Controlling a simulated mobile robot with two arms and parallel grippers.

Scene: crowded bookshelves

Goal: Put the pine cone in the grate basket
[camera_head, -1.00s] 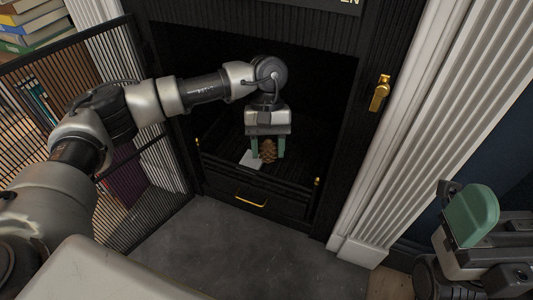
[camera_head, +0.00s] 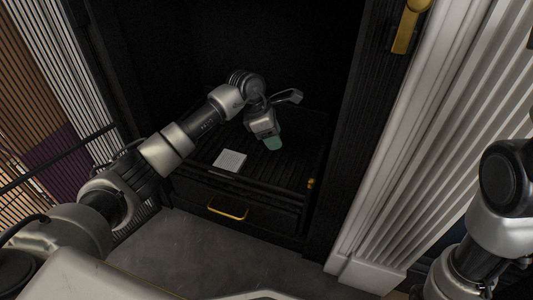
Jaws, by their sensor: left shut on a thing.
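My left arm reaches into the dark fireplace opening. My left gripper (camera_head: 273,143) is low over the black slatted grate basket (camera_head: 262,176), towards its back right part. The gripper is turned so that one green fingertip pad faces me. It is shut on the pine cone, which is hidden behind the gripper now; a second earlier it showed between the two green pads. I cannot tell whether the cone touches the slats. My right arm shows at the right edge, but its gripper is out of view.
A white square piece (camera_head: 230,160) lies at the front left of the grate. Below is a black drawer front with a brass handle (camera_head: 228,213). A brass knob (camera_head: 311,183) stands at the grate's right. The fireplace's dark side and white fluted pilaster (camera_head: 425,130) bound the right.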

